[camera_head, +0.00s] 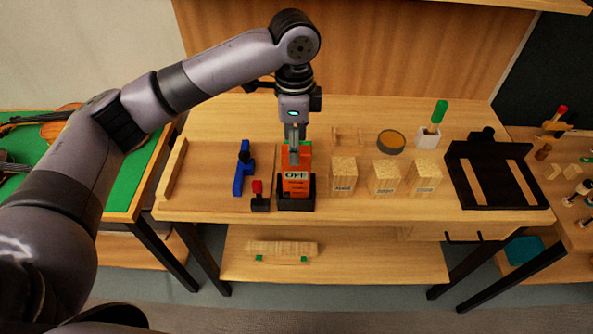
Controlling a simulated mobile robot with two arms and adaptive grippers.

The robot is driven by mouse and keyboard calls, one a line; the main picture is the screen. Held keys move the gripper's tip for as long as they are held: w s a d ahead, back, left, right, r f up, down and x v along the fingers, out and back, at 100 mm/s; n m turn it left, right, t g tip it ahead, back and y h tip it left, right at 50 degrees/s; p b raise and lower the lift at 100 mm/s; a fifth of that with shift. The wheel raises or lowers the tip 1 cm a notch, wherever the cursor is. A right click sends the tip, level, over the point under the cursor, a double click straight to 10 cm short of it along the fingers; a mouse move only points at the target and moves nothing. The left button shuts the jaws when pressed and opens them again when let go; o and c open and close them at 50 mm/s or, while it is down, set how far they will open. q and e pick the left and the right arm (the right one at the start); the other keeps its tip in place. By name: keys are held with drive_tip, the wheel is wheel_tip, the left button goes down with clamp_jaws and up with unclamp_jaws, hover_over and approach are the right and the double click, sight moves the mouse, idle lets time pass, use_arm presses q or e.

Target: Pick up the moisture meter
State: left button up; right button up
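The moisture meter (296,181) is an orange device with a pale panel reading "OFF". It stands upright in a black holder (296,204) near the front of the bench. My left gripper (294,152) points down from above, with its fingers at the top of the meter and covering part of it. The fingers are seen nearly edge-on, so I cannot tell whether they are open or shut on the meter. My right gripper is not in view.
A blue clamp (240,175) and a red-topped tool (259,196) are just left of the meter. Several wooden blocks (385,180) stand to its right. A black frame (463,180) lies at the bench's right end.

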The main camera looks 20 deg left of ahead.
sight(296, 177)
use_arm(q)
drive_tip(key=shift+s+f, duration=0.15)
drive_tip(key=shift+f, duration=0.35)
drive_tip(key=shift+f+p, duration=0.3)
drive_tip(key=shift+f, duration=0.05)
wheel_tip(296, 177, down, 4)
drive_tip(key=shift+s+d+f+p, duration=0.15)
drive_tip(key=shift+f+p, duration=0.1)
drive_tip(key=shift+p, duration=0.3)
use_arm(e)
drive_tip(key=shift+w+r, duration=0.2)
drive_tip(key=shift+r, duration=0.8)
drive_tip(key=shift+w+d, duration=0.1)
use_arm(q)
drive_tip(key=c, duration=0.4)
clamp_jaws()
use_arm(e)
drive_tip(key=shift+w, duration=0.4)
